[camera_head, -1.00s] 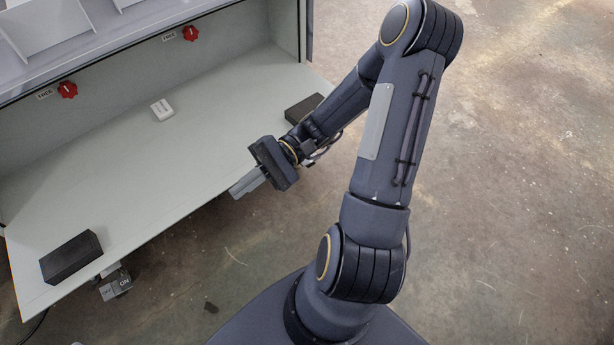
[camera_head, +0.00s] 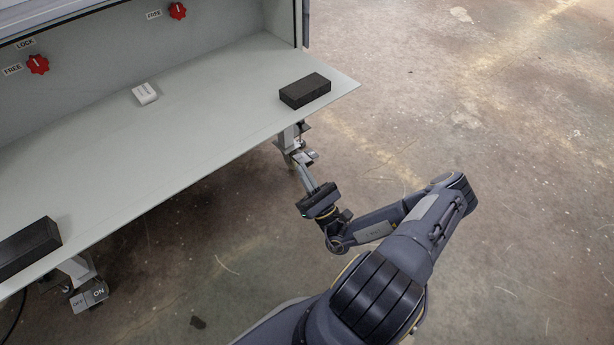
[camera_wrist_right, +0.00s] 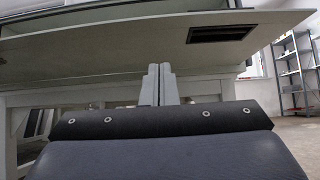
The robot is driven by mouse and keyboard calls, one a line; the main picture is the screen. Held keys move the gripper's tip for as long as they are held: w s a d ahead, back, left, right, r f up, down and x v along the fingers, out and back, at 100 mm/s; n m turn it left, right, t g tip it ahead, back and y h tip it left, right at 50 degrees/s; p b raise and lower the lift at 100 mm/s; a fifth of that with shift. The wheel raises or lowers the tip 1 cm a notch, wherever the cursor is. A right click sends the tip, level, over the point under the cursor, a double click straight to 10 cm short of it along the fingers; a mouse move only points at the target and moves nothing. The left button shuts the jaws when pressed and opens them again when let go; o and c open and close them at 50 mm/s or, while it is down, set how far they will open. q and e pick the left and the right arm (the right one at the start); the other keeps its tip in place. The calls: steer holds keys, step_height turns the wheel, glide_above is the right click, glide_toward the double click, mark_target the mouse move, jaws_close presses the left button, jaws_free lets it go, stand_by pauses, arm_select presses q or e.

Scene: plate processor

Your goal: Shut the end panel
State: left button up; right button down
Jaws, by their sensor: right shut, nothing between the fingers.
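The end panel (camera_head: 190,125) is a wide pale grey board. It lies folded down and open, roughly level, in front of the machine. Two black blocks sit on it, one near the right end (camera_head: 305,90) and one near the left end (camera_head: 28,248). My right gripper (camera_head: 302,170) is shut and empty, out past the panel's front edge near its right end, apart from it. In the right wrist view the closed fingers (camera_wrist_right: 158,84) point at the panel's underside (camera_wrist_right: 120,48), which has a dark rectangular slot (camera_wrist_right: 222,33). My left gripper is not in view.
Red knobs (camera_head: 38,64) (camera_head: 177,11) with FREE labels are on the machine's inner wall. A small white block (camera_head: 144,93) lies on the panel. A caster with an ON/OFF pedal (camera_head: 90,297) stands below left. Open concrete floor (camera_head: 500,200) lies to the right.

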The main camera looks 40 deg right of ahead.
mark_target(283, 127)
steer(key=x, duration=0.3)
steer(key=s+r+b+x, duration=0.1)
steer(key=x, duration=0.4)
steer(key=shift+r+b, duration=0.4)
steer(key=shift+r, duration=0.55)
steer(key=shift+r, duration=0.1)
